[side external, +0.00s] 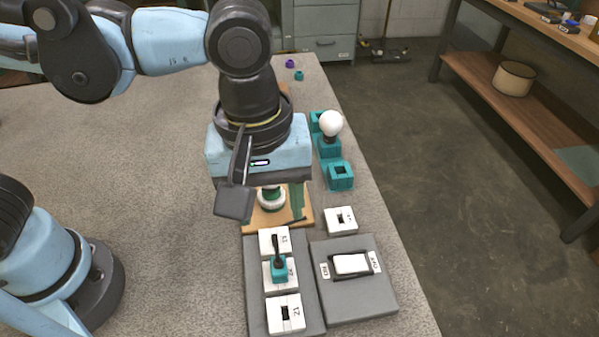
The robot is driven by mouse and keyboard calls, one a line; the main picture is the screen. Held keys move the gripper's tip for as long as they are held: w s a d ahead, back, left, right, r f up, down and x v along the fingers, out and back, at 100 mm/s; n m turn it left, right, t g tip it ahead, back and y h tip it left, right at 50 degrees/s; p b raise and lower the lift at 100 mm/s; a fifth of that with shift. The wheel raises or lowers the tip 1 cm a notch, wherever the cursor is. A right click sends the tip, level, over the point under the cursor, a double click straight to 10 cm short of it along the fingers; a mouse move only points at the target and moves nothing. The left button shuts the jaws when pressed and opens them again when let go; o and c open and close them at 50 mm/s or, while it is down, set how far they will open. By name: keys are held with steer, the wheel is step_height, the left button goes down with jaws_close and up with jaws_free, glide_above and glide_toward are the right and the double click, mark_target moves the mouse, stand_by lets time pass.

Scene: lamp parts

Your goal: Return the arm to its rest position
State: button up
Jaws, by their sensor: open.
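My gripper (264,190) hangs over the wooden base (261,217) in the side external view, with its jaws open. Its light-blue hand and black wrist hide much of what lies behind and below. A white ring-like part (271,199) sits on the wooden base under the hand, and a green upright piece (297,198) shows beside it. I cannot tell whether the gripper touches either of them.
An empty teal holder (341,177) and a white block (340,220) stand right of the base. In front, one grey plate (258,290) carries white blocks and a teal piece with a dark stem (279,268); another bears a white rocker switch (351,264). The table's left is clear.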

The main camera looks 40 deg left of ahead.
steer(key=w+a+m+t, duration=0.3)
steer(key=a+m, duration=0.1)
steer(key=a, duration=0.8)
steer(key=w+a+f+m+t, duration=0.1)
steer(key=w+a+m+t, duration=0.2)
steer(key=a, duration=0.9)
steer(key=shift+w+f+m+t, duration=0.25)
steer(key=shift+m+t, duration=0.25)
steer(key=shift+m, duration=0.2)
